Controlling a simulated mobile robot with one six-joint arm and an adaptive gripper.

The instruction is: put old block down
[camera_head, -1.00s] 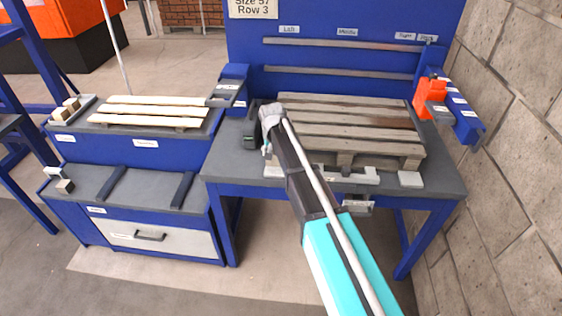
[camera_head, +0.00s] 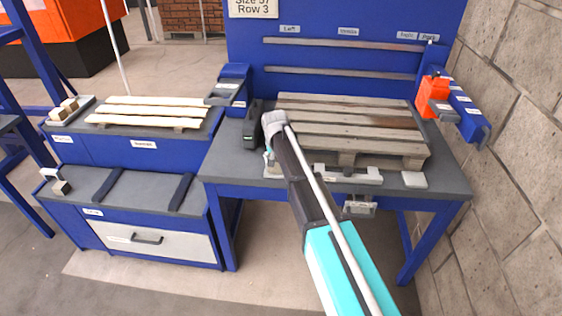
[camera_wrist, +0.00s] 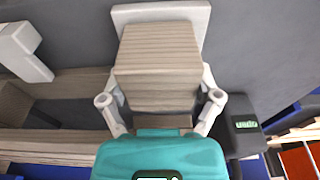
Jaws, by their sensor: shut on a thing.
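My gripper (camera_wrist: 160,98) is shut on a wooden block (camera_wrist: 157,62), with one finger on each side, in the wrist view. The block's layered grain faces the camera. A white square plate (camera_wrist: 192,14) lies on the grey bench top behind and under the block. I cannot tell whether the block touches the plate. In the head view my gripper (camera_head: 268,157) is low over the bench at the pallet's front left corner, partly hidden by my wrist. The block is hidden there.
A worn pallet (camera_head: 345,130) lies on the bench (camera_head: 448,180). A dark device (camera_head: 252,123) stands left of it and also shows close beside my gripper in the wrist view (camera_wrist: 243,125). A white bracket (camera_head: 345,174) and a white plate (camera_head: 414,180) lie in front.

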